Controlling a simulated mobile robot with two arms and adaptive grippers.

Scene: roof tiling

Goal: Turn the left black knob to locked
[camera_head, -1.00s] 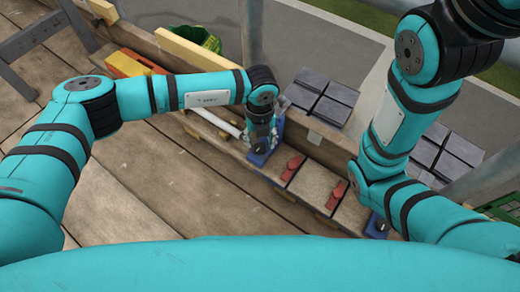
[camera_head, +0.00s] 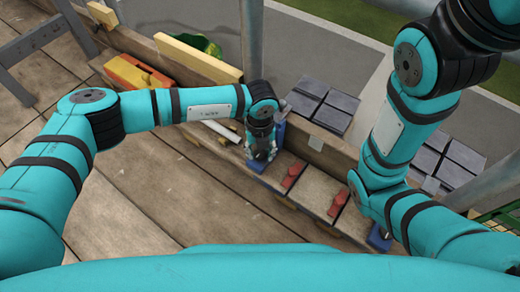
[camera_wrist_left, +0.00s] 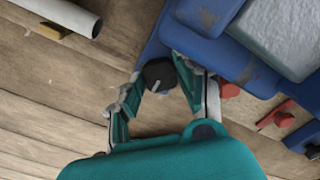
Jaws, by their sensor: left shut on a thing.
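The left black knob (camera_wrist_left: 158,72) shows in the left wrist view, round with a pale pointer mark on it. It sits at a blue block (camera_wrist_left: 215,55), which also shows in the head view (camera_head: 257,165). My left gripper (camera_wrist_left: 160,88) has a finger on each side of the knob and is shut on it. In the head view the left gripper (camera_head: 259,152) points down at the blue block, and the knob is hidden there. My right arm comes in from the right, and its gripper is hidden.
Two red handles (camera_head: 293,174) stand on the wooden ledge to the right of the left gripper. A second blue block (camera_head: 378,238) is partly behind my right arm. Dark grey tiles (camera_head: 325,105) lie beyond the ledge. An orange tool (camera_head: 138,72) lies at the upper left.

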